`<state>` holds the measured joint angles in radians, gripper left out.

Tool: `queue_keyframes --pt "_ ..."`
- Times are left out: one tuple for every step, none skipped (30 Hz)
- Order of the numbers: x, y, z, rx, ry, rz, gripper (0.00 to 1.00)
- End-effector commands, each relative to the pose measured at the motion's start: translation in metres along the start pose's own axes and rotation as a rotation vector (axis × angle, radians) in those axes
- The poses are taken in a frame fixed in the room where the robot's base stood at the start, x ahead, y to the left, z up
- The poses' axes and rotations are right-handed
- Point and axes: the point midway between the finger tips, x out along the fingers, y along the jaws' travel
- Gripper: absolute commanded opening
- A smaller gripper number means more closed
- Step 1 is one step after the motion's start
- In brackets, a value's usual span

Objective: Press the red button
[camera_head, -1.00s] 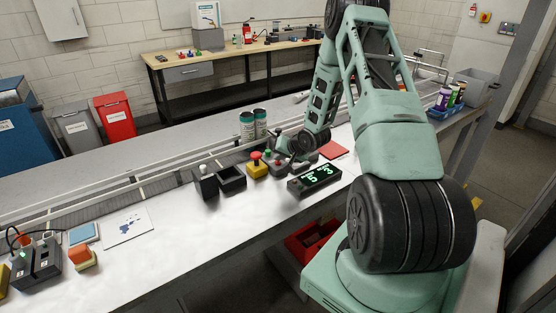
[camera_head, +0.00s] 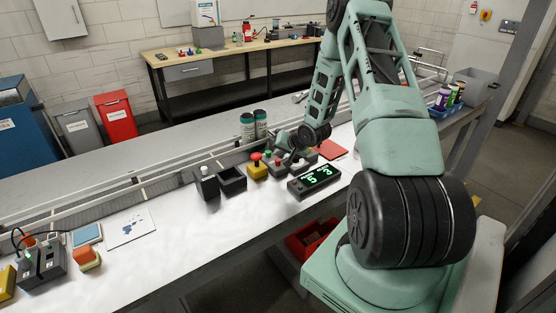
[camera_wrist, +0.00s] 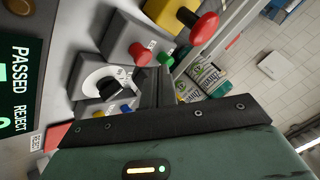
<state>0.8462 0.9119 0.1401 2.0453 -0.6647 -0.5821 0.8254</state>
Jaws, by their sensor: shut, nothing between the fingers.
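A grey box carries a small red button (camera_wrist: 140,54) and a green button (camera_wrist: 167,57) side by side in the wrist view. Beside it, a yellow box (camera_head: 257,171) bears a larger red mushroom button (camera_head: 256,157), which also shows in the wrist view (camera_wrist: 204,28). My gripper (camera_wrist: 157,72) is shut and empty. Its tips appear close to the small red and green buttons; I cannot tell whether they touch. In the head view my wrist hangs over the control boxes and hides part of them.
A dial box (camera_wrist: 102,77) sits beside the button box. Two cans (camera_head: 254,126) stand behind, near the conveyor rail. Black holders (camera_head: 231,179) stand left; the bench front is mostly clear.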

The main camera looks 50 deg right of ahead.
Motion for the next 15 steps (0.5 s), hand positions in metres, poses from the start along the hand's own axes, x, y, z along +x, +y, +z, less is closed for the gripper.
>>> queue_keyframes --pt "-0.001 -0.001 -0.001 0.0 0.0 0.0 0.0" --pt "-0.001 -0.001 -0.001 0.0 0.0 0.0 0.0" --pt "-0.003 -0.002 -0.002 0.0 0.001 0.0 0.0" --pt "-0.004 -0.003 -0.003 0.0 0.001 0.0 0.0" --pt "-0.006 -0.004 -0.005 0.0 0.001 0.0 0.0" --pt "-0.008 -0.006 -0.006 0.0 0.001 -0.001 0.0" --pt "-0.011 -0.008 -0.008 0.0 0.001 -0.001 0.0" --pt "-0.013 -0.009 -0.01 0.0 0.001 -0.001 0.0" --pt "-0.016 -0.012 -0.012 0.0 0.001 -0.001 0.0" --pt "-0.018 -0.013 -0.013 0.0 0.001 -0.001 0.0" --pt "-0.02 -0.015 -0.015 0.0 0.001 -0.001 0.0" --pt "-0.023 -0.017 -0.017 0.0 0.001 -0.001 0.0" --pt "-0.025 -0.018 -0.018 0.0 0.001 -0.001 0.0" --pt "-0.027 -0.02 -0.02 0.0 0.001 -0.001 0.0" --pt "-0.029 -0.021 -0.022 0.0 0.001 -0.001 0.0"
